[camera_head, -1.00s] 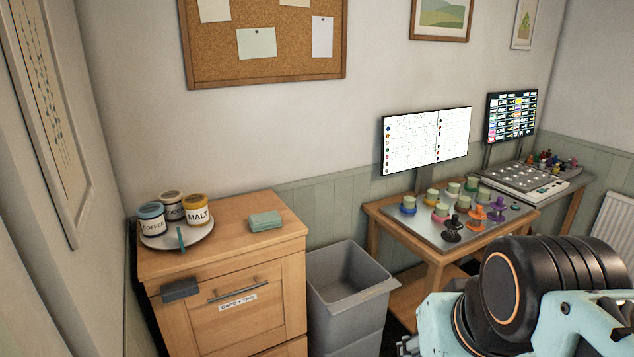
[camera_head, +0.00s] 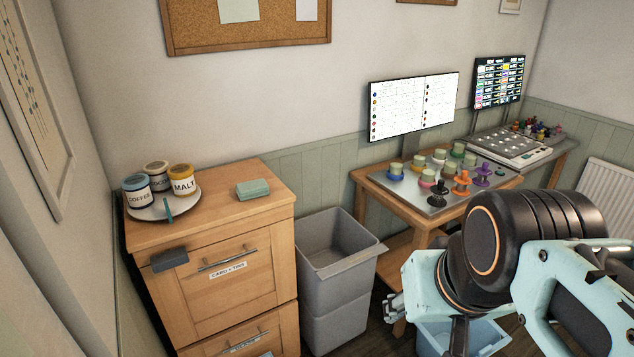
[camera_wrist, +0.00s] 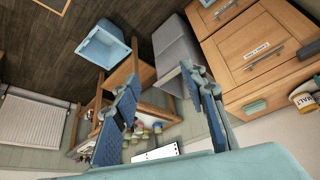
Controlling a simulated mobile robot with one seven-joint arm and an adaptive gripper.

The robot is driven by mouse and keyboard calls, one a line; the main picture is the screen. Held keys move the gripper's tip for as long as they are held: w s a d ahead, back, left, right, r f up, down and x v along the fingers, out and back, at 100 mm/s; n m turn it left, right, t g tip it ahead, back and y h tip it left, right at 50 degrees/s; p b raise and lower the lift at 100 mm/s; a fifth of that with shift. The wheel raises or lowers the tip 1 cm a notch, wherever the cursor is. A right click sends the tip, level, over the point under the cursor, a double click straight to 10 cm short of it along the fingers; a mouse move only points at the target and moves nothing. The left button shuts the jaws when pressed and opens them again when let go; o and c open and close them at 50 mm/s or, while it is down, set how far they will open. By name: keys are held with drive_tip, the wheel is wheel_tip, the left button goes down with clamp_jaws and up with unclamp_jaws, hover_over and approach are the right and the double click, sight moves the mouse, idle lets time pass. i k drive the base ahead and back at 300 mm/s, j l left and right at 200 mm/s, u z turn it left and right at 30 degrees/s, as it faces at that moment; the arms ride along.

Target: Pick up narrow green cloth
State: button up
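A folded green cloth (camera_head: 253,188) lies flat on top of the wooden cabinet (camera_head: 235,215), near its back right. It looks like a small stack, and I cannot tell whether it is one cloth or several. A green patch (camera_wrist: 255,107) on the cabinet top in the wrist view seems to be the same cloth. A thin teal strip (camera_head: 169,210) on the round tray could also be a narrow cloth, but it is too small to tell. My gripper (camera_wrist: 160,80) is open and empty, in the air well away from the cabinet top.
A round tray (camera_head: 190,209) with labelled jars stands left of the cloth. A dark grey block (camera_head: 169,260) sits at the cabinet's front edge. A grey bin (camera_head: 335,265) stands right of the cabinet. A desk (camera_head: 370,185) with coloured stamps and a blue bin (camera_wrist: 103,45) lie further right.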

sight(256, 188)
drive_tip(key=i+l+z, duration=0.3)
drive_tip(key=l, duration=0.15)
drive_tip(key=i+l+u, duration=0.2)
drive_tip(key=i, duration=0.2)
drive_tip(key=i+l+u, duration=0.2)
drive_tip(key=i+l, duration=0.15)
drive_tip(key=i+u, duration=0.2)
drive_tip(key=u, duration=0.25)
drive_tip(key=i+u, duration=0.2)
drive_tip(key=u, duration=0.25)
drive_tip(key=i+u, duration=0.2)
drive_tip(key=u, duration=0.3)
drive_tip(key=i+l+u, duration=0.15)
drive_tip(key=u, duration=0.3)
drive_tip(key=i+l+u, duration=0.1)
drive_tip(key=l+u, duration=0.2)
drive_tip(key=u, duration=0.15)
drive_tip(key=i+l+u, duration=0.15)
drive_tip(key=l, duration=0.15)
